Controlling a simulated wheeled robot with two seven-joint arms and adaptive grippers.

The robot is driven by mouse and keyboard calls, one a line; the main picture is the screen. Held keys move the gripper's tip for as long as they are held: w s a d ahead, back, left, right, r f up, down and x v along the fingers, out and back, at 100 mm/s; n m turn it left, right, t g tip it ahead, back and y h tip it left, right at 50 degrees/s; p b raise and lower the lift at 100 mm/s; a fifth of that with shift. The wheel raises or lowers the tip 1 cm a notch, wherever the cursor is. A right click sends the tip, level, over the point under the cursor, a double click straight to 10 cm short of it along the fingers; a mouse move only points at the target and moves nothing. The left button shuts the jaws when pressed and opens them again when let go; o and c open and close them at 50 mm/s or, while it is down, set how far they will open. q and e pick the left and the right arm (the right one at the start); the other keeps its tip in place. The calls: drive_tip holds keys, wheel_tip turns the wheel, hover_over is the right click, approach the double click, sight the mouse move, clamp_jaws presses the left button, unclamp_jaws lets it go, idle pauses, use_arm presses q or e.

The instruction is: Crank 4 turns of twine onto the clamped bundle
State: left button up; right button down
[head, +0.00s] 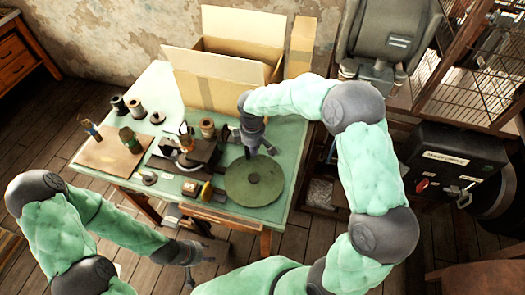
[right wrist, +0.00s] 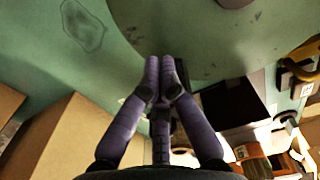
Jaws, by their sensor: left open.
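A green round disc (head: 254,181) lies at the right front of the table, and its darker face fills the top of the right wrist view (right wrist: 195,35). A small dark press-like device (head: 190,152) with an orange and white part stands left of it; I cannot make out twine or a clamped bundle there. My right gripper (head: 259,154) is low over the disc's back edge. In the right wrist view its fingertips (right wrist: 163,65) are together, with nothing visible between them. My left gripper (head: 191,262) is open and empty, below and in front of the table's front edge.
A cardboard box (head: 225,85) stands at the back of the green table (head: 285,145). Several spools (head: 120,105) stand at the back left, near a brown board (head: 98,154). A yellow and dark piece (head: 205,192) lies by the front edge. A black case (head: 450,155) is at the right.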

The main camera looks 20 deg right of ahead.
sight(232, 196)
drive_tip(key=a, duration=0.5)
drive_tip(key=shift+w+a, duration=0.1)
drive_tip(key=shift+a, duration=0.25)
drive_tip(key=s+a, duration=0.1)
drive_tip(key=a, duration=0.1)
drive_tip(key=s+a, duration=0.2)
drive_tip(key=shift+a+p, duration=0.25)
drive_tip(key=shift+p, duration=0.1)
drive_tip(key=s, duration=0.2)
drive_tip(key=s+a, duration=0.1)
drive_tip(key=s, duration=0.1)
drive_tip(key=s+a, duration=0.1)
drive_tip(key=s, duration=0.1)
drive_tip(key=shift+s+d, duration=0.25)
drive_tip(key=shift+s, duration=0.5)
drive_tip(key=shift+s+d, duration=0.25)
drive_tip(key=shift+s, duration=0.5)
drive_tip(key=shift+s+d, duration=0.25)
drive_tip(key=shift+s, duration=0.5)
drive_tip(key=shift+w+a, duration=0.75)
wheel_tip(232, 196, up, 8)
drive_tip(key=p, duration=0.6)
